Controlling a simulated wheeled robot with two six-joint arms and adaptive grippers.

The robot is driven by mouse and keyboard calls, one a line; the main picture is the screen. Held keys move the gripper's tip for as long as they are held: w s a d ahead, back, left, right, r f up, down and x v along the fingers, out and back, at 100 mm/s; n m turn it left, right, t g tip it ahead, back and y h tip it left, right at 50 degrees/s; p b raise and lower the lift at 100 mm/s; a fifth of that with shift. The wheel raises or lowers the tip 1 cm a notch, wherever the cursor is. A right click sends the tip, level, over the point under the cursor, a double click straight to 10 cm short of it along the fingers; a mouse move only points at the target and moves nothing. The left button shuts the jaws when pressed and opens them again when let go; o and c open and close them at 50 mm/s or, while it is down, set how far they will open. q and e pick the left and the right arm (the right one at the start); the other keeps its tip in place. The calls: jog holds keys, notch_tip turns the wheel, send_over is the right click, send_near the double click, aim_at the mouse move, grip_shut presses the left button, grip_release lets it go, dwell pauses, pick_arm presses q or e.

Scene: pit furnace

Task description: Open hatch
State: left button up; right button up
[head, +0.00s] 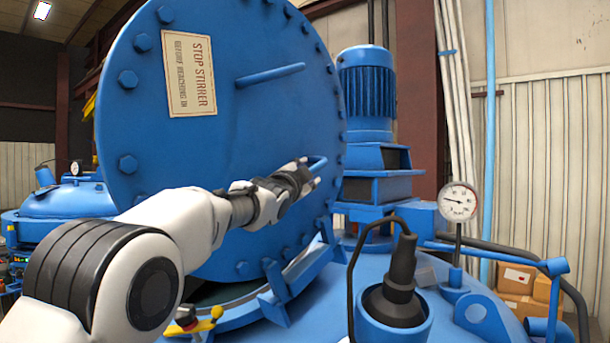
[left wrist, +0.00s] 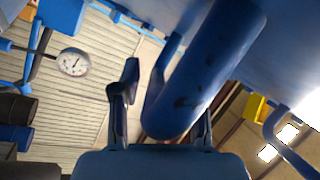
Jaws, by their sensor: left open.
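The hatch (head: 255,125) is a big round blue lid with bolts around its rim and a sign reading "STOP STIRRER". It stands raised, nearly upright, above the blue vessel (head: 300,318). A straight blue bar (head: 270,75) sticks out of its upper face. My left gripper (head: 308,178) is at a blue handle (head: 318,163) near the hatch's right edge. In the left wrist view the thick blue handle bar (left wrist: 200,75) passes between the spread fingers of the left gripper (left wrist: 165,112); contact is unclear. My right gripper is not in view.
A blue motor (head: 366,90) stands just right of the hatch. A dial gauge (head: 458,202), also in the left wrist view (left wrist: 73,62), and a black cabled fitting (head: 398,280) rise from the vessel top. Cardboard boxes (head: 515,285) sit at the far right. Another blue vessel (head: 70,200) stands left.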

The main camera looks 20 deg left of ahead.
pick_arm(q)
jog(key=shift+s+d, duration=0.1)
jog(key=shift+s, duration=0.4)
jog(key=v, duration=1.1)
jog(key=shift+f, duration=0.2)
